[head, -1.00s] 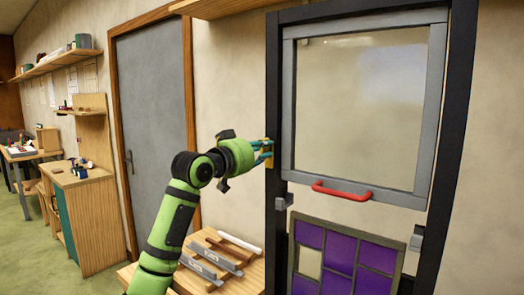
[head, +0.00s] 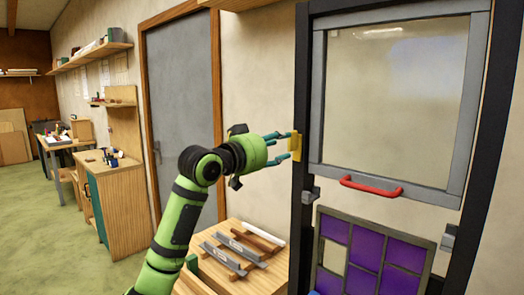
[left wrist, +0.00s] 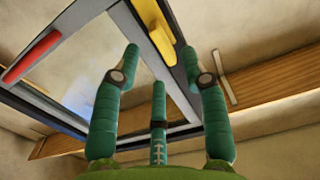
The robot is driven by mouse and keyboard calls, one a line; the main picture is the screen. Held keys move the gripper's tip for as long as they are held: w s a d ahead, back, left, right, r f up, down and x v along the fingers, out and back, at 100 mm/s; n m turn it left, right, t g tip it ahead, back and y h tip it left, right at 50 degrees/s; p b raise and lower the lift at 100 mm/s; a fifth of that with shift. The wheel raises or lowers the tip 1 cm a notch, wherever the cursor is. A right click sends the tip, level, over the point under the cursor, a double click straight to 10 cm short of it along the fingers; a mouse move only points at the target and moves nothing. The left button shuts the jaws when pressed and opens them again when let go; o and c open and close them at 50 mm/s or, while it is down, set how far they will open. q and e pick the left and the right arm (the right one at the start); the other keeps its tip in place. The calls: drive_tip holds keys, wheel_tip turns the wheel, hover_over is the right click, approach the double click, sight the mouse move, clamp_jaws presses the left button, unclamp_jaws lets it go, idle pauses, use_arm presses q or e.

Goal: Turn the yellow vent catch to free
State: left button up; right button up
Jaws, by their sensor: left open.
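The yellow vent catch (head: 304,144) is on the dark left post of the window frame, beside the grey sash. In the left wrist view the yellow catch (left wrist: 155,24) lies lengthwise along the frame bar, beyond the fingertips. My left gripper (head: 286,147) is open just left of the catch, its teal fingers pointing at it. In the left wrist view the fingers of the left gripper (left wrist: 160,53) are spread with nothing between them. They look apart from the catch, though the exact gap is hard to tell. My right gripper is not in view.
A red handle (head: 371,186) is on the bottom rail of the grey sash (head: 385,172). A purple leaded panel (head: 368,254) stands below it. A low wooden table (head: 262,283) with metal bars is under my left arm. A wooden shelf edge (left wrist: 270,92) shows behind the fingers.

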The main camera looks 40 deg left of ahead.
use_arm(q)
drive_tip(key=s, duration=0.7)
drive_tip(key=shift+s+a, duration=0.15)
drive_tip(key=shift+a, duration=0.15)
